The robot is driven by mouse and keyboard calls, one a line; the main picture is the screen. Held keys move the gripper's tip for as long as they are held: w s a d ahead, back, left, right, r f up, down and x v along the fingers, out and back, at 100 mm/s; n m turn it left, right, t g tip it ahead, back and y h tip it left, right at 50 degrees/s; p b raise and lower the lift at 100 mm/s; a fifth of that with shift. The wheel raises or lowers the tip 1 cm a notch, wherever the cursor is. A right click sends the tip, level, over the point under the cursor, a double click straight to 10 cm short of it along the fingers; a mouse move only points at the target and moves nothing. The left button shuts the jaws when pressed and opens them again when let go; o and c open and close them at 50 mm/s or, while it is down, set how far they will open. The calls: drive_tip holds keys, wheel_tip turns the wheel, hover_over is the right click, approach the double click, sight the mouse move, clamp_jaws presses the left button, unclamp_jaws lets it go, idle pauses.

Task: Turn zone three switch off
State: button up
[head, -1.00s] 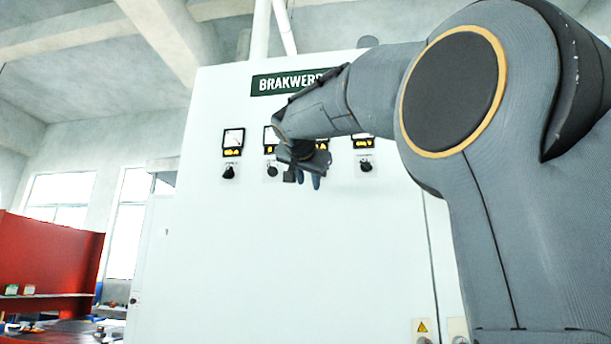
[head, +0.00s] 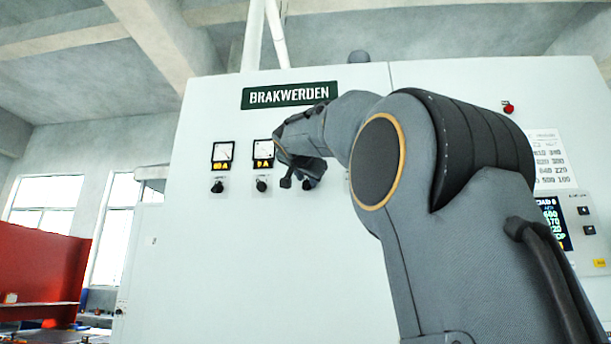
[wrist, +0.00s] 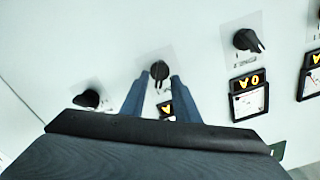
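A row of black rotary switches sits on the pale cabinet front. My gripper (head: 307,182) is at the third position from the left. In the wrist view, where the displays appear upside down, my gripper (wrist: 160,78) is open. Its two blue fingers stand either side of a switch (wrist: 159,72), whose pale mark points down in the picture. Whether they touch it cannot be told. Another switch (wrist: 247,40) lies to the right, one (wrist: 88,98) to the left.
The cabinet bears a BRAKWERDEN sign (head: 289,95) above the meters. Yellow-lit displays (head: 263,163) sit above the switches. A control screen (head: 553,222) and a red button (head: 508,108) are on the right. The cabinet front below the switches is clear.

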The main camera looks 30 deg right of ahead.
clamp_jaws()
drive_tip(key=shift+n, duration=0.4)
drive_tip(key=n, duration=1.1)
drive_tip(key=shift+w+a+r, duration=0.1)
drive_tip(key=shift+a+r, duration=0.15)
drive_tip(key=shift+a, duration=0.15)
idle(0.4)
unclamp_jaws()
drive_tip(key=shift+a, duration=0.1)
drive_tip(key=shift+w+f, duration=0.1)
drive_tip(key=shift+f, duration=0.05)
